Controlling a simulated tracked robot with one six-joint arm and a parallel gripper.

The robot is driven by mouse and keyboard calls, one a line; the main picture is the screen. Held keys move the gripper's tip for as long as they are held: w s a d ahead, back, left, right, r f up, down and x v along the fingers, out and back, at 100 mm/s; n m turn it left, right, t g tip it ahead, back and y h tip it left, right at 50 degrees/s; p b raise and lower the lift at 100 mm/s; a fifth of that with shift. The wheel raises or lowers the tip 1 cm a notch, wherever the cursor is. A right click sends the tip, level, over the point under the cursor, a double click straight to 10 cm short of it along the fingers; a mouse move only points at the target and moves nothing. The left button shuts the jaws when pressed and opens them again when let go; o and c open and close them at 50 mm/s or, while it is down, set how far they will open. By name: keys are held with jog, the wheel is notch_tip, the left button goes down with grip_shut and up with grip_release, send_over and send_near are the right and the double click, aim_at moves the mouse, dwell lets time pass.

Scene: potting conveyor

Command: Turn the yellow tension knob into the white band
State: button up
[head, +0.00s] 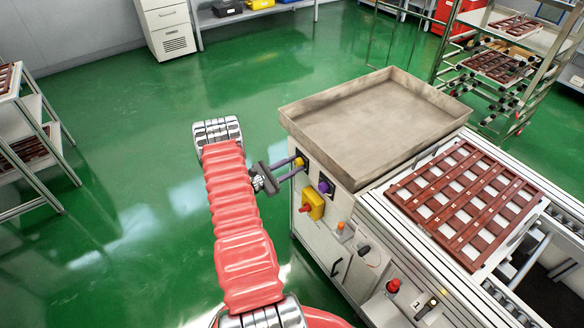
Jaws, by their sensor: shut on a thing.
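My gripper (301,166) reaches in from the left to the end panel of the conveyor machine. Its two dark fingers are shut on the yellow tension knob (299,171), of which only a small part shows between and beside the fingertips. The knob sits on a dark plate at the upper corner of the panel, just below the metal tray. The white band and the knob's pointer are too small or hidden, so I cannot tell where the knob is set.
A purple knob (325,187) and a yellow box with a red button (312,204) sit close below right of my gripper. A metal tray (374,116) overhangs the panel. A brown grid tray (466,205) lies on the conveyor. Green floor (140,170) is clear to the left.

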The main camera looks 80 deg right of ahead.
jog(key=n, duration=0.4)
jog(key=shift+d, duration=0.15)
jog(key=n, duration=0.8)
jog(key=shift+w+d+n, duration=0.1)
jog(key=shift+n, duration=0.2)
jog(key=shift+w+n, duration=0.1)
jog(key=shift+n, duration=1.6)
jog(key=o, duration=1.1)
jog(key=shift+f, duration=0.1)
jog(key=shift+c, duration=0.2)
jog(key=v, duration=1.3)
jog(key=shift+w+a, duration=0.25)
jog(key=shift+a, duration=0.1)
